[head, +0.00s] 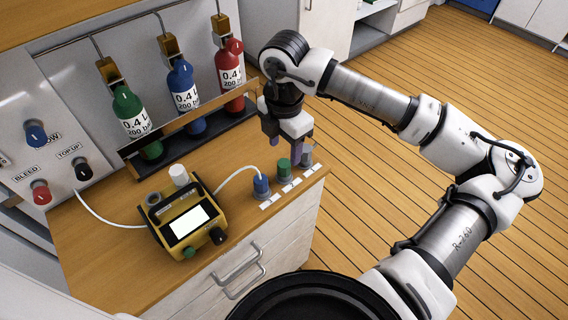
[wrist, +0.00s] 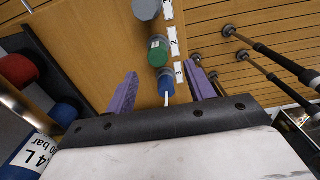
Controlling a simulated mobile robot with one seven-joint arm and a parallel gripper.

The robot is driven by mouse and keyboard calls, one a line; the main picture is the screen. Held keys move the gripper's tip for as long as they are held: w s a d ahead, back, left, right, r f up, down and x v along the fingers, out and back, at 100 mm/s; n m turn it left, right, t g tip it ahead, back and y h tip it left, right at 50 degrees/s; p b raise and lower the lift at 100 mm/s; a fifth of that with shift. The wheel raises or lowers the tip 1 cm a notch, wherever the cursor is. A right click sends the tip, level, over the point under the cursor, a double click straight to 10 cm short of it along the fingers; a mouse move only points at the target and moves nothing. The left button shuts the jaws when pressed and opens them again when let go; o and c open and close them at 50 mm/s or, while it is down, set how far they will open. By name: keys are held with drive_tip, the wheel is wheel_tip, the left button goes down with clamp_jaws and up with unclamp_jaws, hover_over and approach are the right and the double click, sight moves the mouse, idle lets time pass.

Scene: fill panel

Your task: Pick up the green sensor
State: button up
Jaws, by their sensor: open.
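The green sensor (head: 284,167) stands upright on the wooden counter, between the blue sensor (head: 261,186) and the grey sensor (head: 306,155). My gripper (head: 287,150) is open and empty, with purple fingers pointing down just above and behind the row. In the wrist view, the green sensor (wrist: 158,51) lies ahead of the fingertips. The blue sensor (wrist: 166,83), with a white cable, appears between the two spread fingers (wrist: 165,68). The grey sensor (wrist: 147,9) is farther out at the top edge. I cannot tell the exact height of the fingertips above the sensors.
A yellow device (head: 186,219) stands left of the sensors; the white cable (head: 232,174) joins it to the blue sensor. Green (head: 133,117), blue (head: 184,88) and red (head: 230,73) bottles stand in a rack behind. Numbered labels (head: 287,189) lie along the counter edge.

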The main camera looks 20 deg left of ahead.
sight(283, 163)
drive_tip(key=shift+a+f+p, duration=0.2)
drive_tip(key=shift+f+p, duration=0.9)
drive_tip(key=shift+f, duration=2.45)
drive_tip(key=shift+c, duration=0.3)
drive_tip(key=c, duration=1)
